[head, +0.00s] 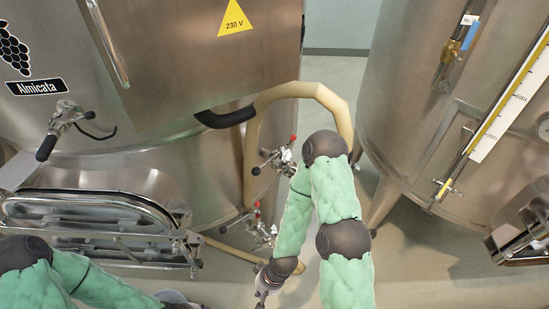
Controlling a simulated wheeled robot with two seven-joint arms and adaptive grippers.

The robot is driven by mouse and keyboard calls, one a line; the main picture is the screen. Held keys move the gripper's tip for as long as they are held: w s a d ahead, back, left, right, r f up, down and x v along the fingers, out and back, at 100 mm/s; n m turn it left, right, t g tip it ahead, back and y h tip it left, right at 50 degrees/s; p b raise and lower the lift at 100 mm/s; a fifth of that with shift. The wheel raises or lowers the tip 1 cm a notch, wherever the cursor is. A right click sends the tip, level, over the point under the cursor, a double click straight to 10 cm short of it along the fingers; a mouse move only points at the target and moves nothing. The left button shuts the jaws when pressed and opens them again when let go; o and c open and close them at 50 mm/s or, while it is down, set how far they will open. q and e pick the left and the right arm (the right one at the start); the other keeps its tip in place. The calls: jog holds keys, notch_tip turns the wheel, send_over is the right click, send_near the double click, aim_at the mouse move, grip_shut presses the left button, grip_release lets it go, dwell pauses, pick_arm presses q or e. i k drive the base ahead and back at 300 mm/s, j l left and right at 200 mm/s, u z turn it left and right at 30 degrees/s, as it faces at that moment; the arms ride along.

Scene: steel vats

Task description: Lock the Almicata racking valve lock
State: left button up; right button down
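The Almicata vat (100,75) is the big steel tank at the left, with its name on a black label (37,87). I cannot tell which carries the racking valve lock. My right gripper (262,293) points down near the bottom edge, below the lower valve and apart from it. Its fingers are small and partly hidden, so their opening is unclear. My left arm enters at the bottom left; its fingers are outside the picture.
A beige hose (338,105) arches beside the upper valve, close to my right arm. A hatch (90,215) and a tap with a black handle (62,125) stick out from the vat. A second steel vat (410,100) stands right. Floor shows between the vats.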

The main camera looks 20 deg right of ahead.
aim_at(293, 137)
jog(key=l+z, duration=0.1)
jog(key=l, duration=0.35)
jog(key=i+l+z, duration=0.15)
jog(key=l, duration=0.3)
jog(key=l+z, duration=0.1)
jog(key=l, duration=0.6)
jog(key=i+u, duration=0.05)
